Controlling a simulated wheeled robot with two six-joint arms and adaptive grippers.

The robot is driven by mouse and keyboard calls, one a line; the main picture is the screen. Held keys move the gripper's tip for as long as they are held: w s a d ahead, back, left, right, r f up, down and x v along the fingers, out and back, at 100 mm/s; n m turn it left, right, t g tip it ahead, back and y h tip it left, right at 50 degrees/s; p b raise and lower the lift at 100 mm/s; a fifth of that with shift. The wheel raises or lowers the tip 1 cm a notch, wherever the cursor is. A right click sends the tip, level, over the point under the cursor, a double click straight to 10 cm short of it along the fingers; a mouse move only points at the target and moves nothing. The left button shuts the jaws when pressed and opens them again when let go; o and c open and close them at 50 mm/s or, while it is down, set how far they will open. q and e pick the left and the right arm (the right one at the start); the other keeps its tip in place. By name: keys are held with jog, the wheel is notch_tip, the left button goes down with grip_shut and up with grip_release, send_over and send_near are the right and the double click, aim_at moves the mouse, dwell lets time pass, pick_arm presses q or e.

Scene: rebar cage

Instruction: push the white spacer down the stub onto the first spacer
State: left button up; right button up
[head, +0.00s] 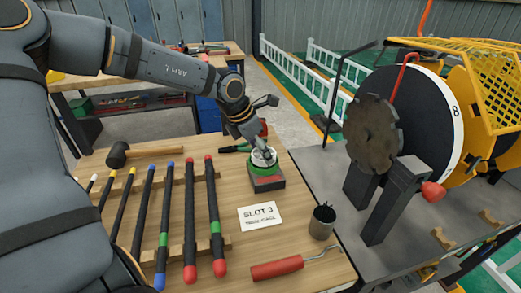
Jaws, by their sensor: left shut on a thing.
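The white spacer (263,158) is a pale ring at the top of a small stack on the wooden bench. Below it are a green band (266,171) and a dark block with red (268,183); I cannot tell which part is the first spacer. My left gripper (266,153) reaches down from above, its fingers at the white spacer, and is shut on it. The fingers partly cover the stub, and any gap under the white spacer is too small to make out. My right gripper is out of view.
A "SLOT 3" card (262,216), a dark cup (322,222) and a red-handled tool (277,268) lie in front of the stack. Several banded bars (190,215) and a mallet (118,155) lie left. A machine with a dark disc (373,133) stands right.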

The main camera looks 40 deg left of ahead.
pick_arm(q)
jog(key=o, duration=1)
jog(key=v, duration=0.7)
jog(key=shift+r, duration=0.2)
